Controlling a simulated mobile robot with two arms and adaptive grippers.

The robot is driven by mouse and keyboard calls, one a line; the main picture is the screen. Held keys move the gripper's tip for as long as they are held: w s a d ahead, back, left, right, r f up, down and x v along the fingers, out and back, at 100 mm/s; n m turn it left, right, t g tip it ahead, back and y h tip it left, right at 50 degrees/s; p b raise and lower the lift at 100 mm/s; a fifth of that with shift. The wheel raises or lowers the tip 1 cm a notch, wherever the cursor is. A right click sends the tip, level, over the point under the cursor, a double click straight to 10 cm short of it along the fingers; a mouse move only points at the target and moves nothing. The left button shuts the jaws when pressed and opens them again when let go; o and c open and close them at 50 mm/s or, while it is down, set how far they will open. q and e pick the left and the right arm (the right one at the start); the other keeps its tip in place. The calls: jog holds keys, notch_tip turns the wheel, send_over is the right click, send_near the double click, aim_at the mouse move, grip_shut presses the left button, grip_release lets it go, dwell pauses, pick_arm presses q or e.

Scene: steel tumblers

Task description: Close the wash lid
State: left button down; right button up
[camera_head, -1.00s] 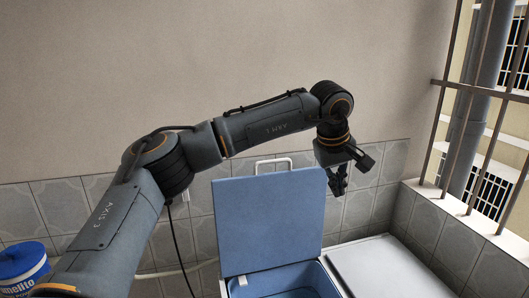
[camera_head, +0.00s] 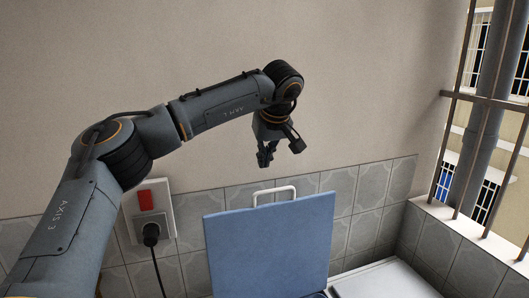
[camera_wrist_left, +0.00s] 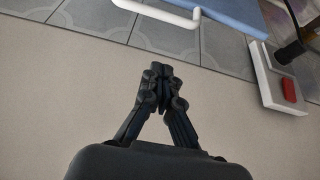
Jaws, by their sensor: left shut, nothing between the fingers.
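The blue wash lid (camera_head: 268,245) stands open, raised upright against the tiled wall. A white handle (camera_head: 274,193) sticks up from its top edge. In the left wrist view the lid (camera_wrist_left: 235,12) and its handle (camera_wrist_left: 165,12) show at the top edge. My left gripper (camera_head: 265,160) is above the handle, apart from it, pointing down. In the left wrist view its fingers (camera_wrist_left: 160,72) are together with nothing between them. Most of the wash tub below the lid is cut off by the bottom of the head view. My right gripper is not in view.
A wall socket with a red switch (camera_head: 146,196) and a black plug (camera_head: 151,233) is left of the lid; its cable hangs down. A pale flat top (camera_head: 385,280) lies right of the lid. A barred window (camera_head: 490,120) is at the far right.

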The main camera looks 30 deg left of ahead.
pick_arm(q)
jog(key=x, duration=0.2)
jog(key=p+x, duration=0.1)
jog(key=x, duration=0.3)
jog(key=shift+w+a+f+p, duration=0.15)
jog(key=shift+w+a+p, duration=0.1)
jog(key=shift+a+p, duration=0.15)
jog(key=s+d, duration=0.1)
jog(key=s+d+p, duration=0.1)
jog(key=d, duration=0.1)
jog(key=shift+s+f, duration=0.3)
jog(key=shift+f, duration=0.05)
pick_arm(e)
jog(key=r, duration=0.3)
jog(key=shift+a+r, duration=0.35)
pick_arm(q)
jog(key=shift+d, duration=0.1)
